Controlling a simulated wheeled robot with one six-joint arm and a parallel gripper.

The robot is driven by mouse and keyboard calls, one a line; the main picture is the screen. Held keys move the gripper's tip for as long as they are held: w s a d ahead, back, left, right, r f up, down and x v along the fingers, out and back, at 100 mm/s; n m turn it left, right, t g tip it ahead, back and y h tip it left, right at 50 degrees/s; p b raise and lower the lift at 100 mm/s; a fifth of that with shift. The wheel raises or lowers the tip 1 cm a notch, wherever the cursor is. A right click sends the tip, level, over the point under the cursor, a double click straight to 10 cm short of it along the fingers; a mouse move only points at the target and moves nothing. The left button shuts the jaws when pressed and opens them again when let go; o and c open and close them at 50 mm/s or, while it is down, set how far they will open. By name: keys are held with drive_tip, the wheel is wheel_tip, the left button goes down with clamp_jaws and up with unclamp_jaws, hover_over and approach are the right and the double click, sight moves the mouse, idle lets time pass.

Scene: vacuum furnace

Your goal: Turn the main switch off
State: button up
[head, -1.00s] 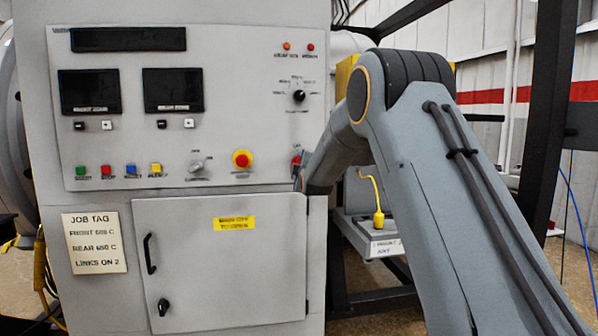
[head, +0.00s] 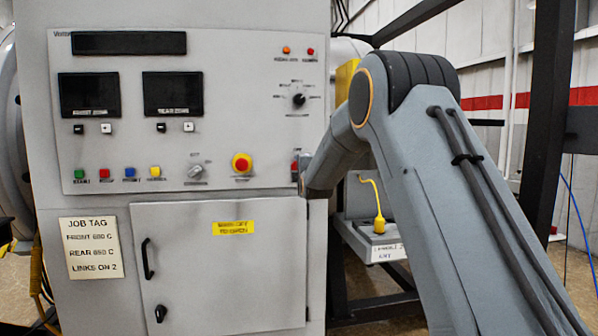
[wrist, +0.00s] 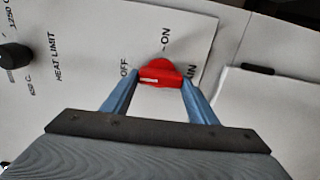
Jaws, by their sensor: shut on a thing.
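The main switch (wrist: 161,75) is a red rotary knob on the light panel, seen up close in the wrist view. OFF is printed at its left, ON above it, and a partly covered label at its right. Its bar lies nearly level in this view, with the white mark on the left half, on the OFF side. My gripper (wrist: 160,79) is shut on the knob, one blue finger at each end of the bar. In the head view the switch (head: 294,167) is a small red patch at the panel's lower right, partly hidden by my arm.
The red emergency button (head: 241,163) and a grey selector (head: 196,172) sit left of the switch. The heat limit knob (head: 299,100) is above. A closed cabinet door (head: 220,275) lies below. A yellow-corded plug (head: 379,225) stands right of the cabinet.

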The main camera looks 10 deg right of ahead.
drive_tip(key=o, duration=1)
drive_tip(key=shift+o, duration=0.2)
drive_tip(key=shift+s, duration=0.1)
drive_tip(key=s, duration=0.7)
drive_tip(key=shift+s+b, duration=0.3)
drive_tip(key=shift+b, duration=0.15)
drive_tip(key=shift+f, duration=0.1)
